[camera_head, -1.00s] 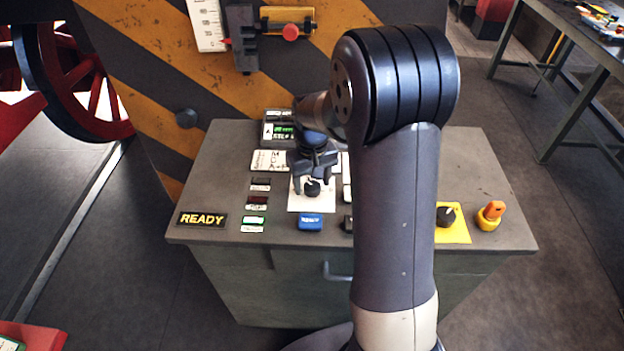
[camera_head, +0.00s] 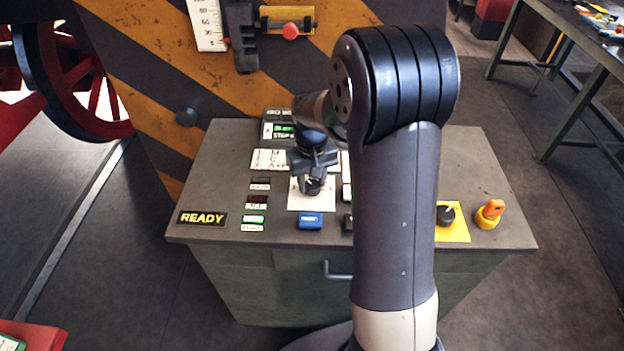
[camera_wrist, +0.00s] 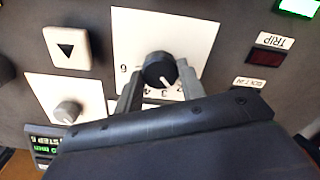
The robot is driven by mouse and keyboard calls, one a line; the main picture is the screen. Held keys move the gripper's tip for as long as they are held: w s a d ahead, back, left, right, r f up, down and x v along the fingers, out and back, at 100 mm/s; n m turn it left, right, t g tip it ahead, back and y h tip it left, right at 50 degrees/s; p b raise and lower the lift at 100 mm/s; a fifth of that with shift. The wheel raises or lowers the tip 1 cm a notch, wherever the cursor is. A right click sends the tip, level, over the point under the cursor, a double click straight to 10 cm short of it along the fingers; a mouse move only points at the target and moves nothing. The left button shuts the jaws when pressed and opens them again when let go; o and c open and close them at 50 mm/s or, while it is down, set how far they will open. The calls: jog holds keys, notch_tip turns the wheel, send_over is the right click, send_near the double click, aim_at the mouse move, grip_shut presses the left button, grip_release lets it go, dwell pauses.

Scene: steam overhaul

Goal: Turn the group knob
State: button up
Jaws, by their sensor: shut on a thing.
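The group knob (camera_wrist: 158,70) is a black round knob with a white pointer line, on a white numbered plate (camera_wrist: 190,30). In the wrist view the line points down, towards my gripper body; some of the numbers are covered. My gripper (camera_wrist: 160,85) has its two fingers on either side of the knob and is shut on it. In the head view my gripper (camera_head: 313,184) is over the white plate (camera_head: 302,204) on the grey console, and the fingers mostly hide the knob.
A blue button (camera_head: 310,221) is in front of the plate. A READY sign (camera_head: 202,218) is at the console's left. A black knob (camera_head: 446,214) on yellow and an orange key switch (camera_head: 490,214) are at the right. A green-lit display (camera_head: 281,130) stands behind.

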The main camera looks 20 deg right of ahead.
jog(key=m, duration=0.8)
jog(key=shift+m+b, duration=0.4)
jog(key=m, duration=0.8)
jog(key=shift+m, duration=0.5)
jog(key=o, duration=1)
jog(key=shift+r, duration=0.15)
